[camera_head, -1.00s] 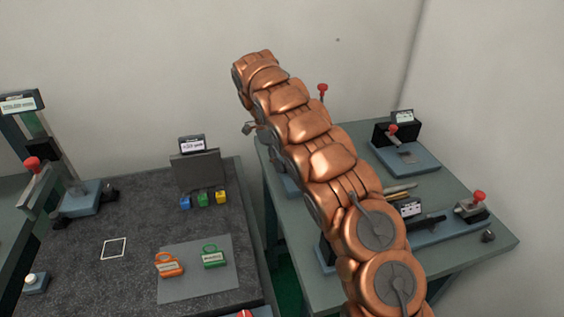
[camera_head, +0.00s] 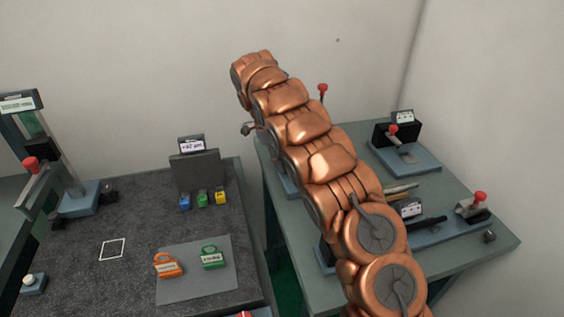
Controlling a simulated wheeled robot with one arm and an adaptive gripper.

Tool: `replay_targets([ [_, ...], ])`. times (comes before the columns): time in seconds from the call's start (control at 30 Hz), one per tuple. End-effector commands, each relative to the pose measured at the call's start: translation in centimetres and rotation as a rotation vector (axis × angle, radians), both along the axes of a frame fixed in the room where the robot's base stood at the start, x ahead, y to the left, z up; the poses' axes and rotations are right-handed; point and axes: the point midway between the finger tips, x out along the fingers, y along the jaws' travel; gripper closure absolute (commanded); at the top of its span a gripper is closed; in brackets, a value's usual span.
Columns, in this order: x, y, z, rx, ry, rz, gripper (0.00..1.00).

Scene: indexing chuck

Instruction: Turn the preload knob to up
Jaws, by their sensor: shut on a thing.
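My copper-coloured arm rises from the lower right to the upper left, and its far end bends over beside the wall. My gripper is hidden behind the arm, so what it holds cannot be seen. A fixture with a blue-grey base (camera_head: 288,183) stands behind the arm on the green table and is mostly covered. A small grey metal piece (camera_head: 248,129) sticks out left of the arm; I cannot tell what it belongs to. A red ball-topped lever (camera_head: 322,91) shows right of the arm. I cannot make out the preload knob.
The dark bench (camera_head: 75,270) on the left holds a grey mat (camera_head: 195,287) with an orange padlock (camera_head: 168,266) and a green padlock (camera_head: 211,257). A small display (camera_head: 191,145) stands at its back. Red-knobbed fixtures (camera_head: 405,160) stand on the green table (camera_head: 345,290) at right.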

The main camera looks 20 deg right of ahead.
Motion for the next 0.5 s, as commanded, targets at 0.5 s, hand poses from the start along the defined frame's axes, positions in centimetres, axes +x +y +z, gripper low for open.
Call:
replay_targets([
  [0.5, -0.29, 0.21, -0.41, -0.002, -0.005, 0.392, 1.0],
])
